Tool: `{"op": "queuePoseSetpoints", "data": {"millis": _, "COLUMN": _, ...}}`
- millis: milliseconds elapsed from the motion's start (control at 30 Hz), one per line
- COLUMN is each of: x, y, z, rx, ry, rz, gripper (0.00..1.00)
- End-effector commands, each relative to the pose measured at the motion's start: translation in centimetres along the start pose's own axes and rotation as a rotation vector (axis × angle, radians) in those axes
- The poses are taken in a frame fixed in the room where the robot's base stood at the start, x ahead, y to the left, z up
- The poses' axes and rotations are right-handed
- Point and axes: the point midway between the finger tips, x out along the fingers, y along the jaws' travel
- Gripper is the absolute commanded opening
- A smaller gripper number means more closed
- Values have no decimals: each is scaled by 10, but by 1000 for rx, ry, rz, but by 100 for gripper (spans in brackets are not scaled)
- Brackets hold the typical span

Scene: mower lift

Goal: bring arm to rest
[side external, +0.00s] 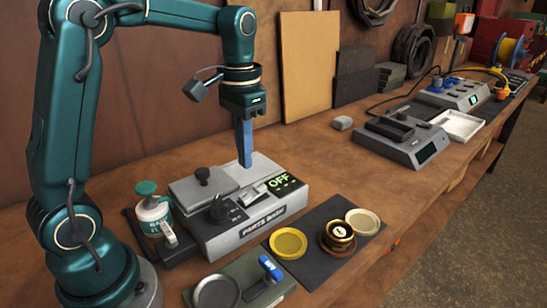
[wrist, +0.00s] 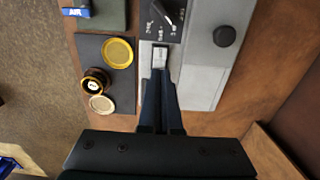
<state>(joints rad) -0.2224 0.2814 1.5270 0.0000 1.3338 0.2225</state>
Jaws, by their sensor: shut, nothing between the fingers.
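My gripper (side external: 244,148) points down above the back right part of the grey parts washer box (side external: 246,232). Its blue fingers are together, with nothing between them. In the wrist view my gripper (wrist: 160,126) shows closed fingers in front of the box's light grey top (wrist: 206,75). From these views I cannot tell whether the fingertips touch the box.
A dark mat (side external: 320,262) holds a yellow dish (side external: 288,242), a brass weight-like stack (side external: 338,236) and a cream dish (side external: 362,221). A bottle with a green cap (side external: 152,210) stands left of the box. A blue "AIR" handle (side external: 270,268) is in front. Grey devices (side external: 402,140) stand further right.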

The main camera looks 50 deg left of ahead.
Motion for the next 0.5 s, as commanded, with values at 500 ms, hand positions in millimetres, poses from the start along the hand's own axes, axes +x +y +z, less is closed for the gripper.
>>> {"op": "queuePoseSetpoints", "data": {"millis": 500, "x": -15, "y": 4, "z": 0, "rx": 15, "ry": 35, "rz": -7, "gripper": 0}}
